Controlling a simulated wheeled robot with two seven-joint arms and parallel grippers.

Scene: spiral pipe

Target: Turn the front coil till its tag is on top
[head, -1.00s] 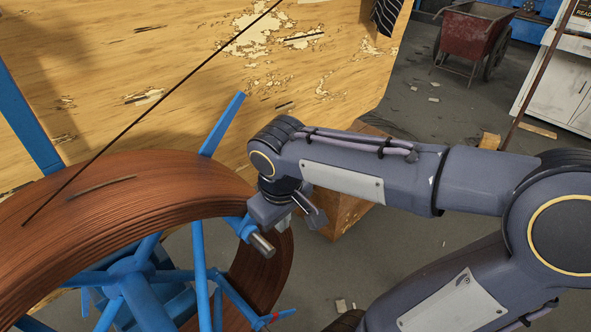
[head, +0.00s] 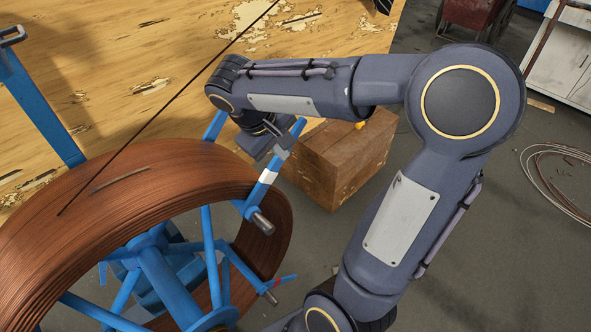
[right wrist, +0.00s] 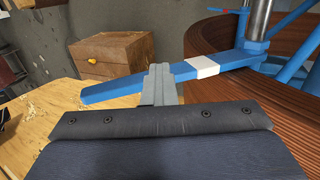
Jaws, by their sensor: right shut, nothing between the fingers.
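The front coil (head: 95,200) is a wide ring of brown pipe on a blue reel (head: 160,275), at the left of the head view. A blue arm of the reel with a white band (head: 267,176) stands at its right side, beside a metal-ended peg (head: 262,222). A red mark (head: 286,280) shows lower on another bar. I cannot tell which mark is the tag. My right gripper (head: 281,143) is shut and empty, close to the blue arm above the white band. The white band (right wrist: 202,67) also shows in the right wrist view, just beyond the shut fingers (right wrist: 160,84); contact is unclear.
A wooden box (head: 345,160) stands on the floor behind my right gripper. A worn wooden panel (head: 150,60) fills the back left. A red cart (head: 475,22) and a loose coil of thin line (head: 560,175) are at the right. Grey floor between is mostly clear.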

